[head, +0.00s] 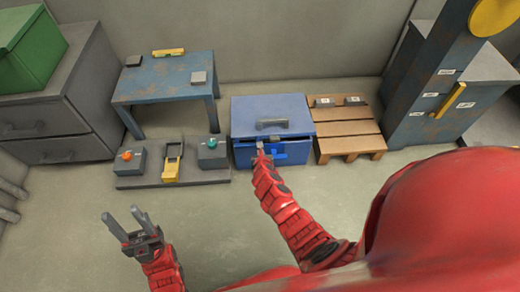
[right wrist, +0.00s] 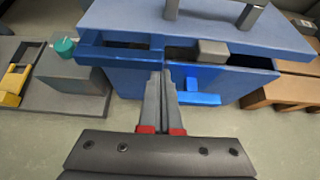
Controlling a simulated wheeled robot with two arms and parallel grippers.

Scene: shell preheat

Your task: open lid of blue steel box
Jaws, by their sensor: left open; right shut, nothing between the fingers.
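The blue steel box (head: 245,158) stands on the floor at the middle of the head view. Its lid (head: 262,108) lies over the top, with a grey handle (head: 272,124). In the right wrist view, a dark gap shows under the front edge of the lid (right wrist: 220,30), beside a small grey block (right wrist: 213,51). A bright blue latch-like piece (right wrist: 203,96) is on the front wall. My right gripper (right wrist: 167,76) is shut and empty at the box front; contact is unclear. My left gripper (head: 122,223) is open and empty, low at the left, away from the box.
A dark platform (head: 200,175) with a teal knob, an orange knob and a yellow frame stands left of the box. A wooden pallet (head: 350,143) stands close on its right. A blue table (head: 170,85) is behind left. The floor in front is open.

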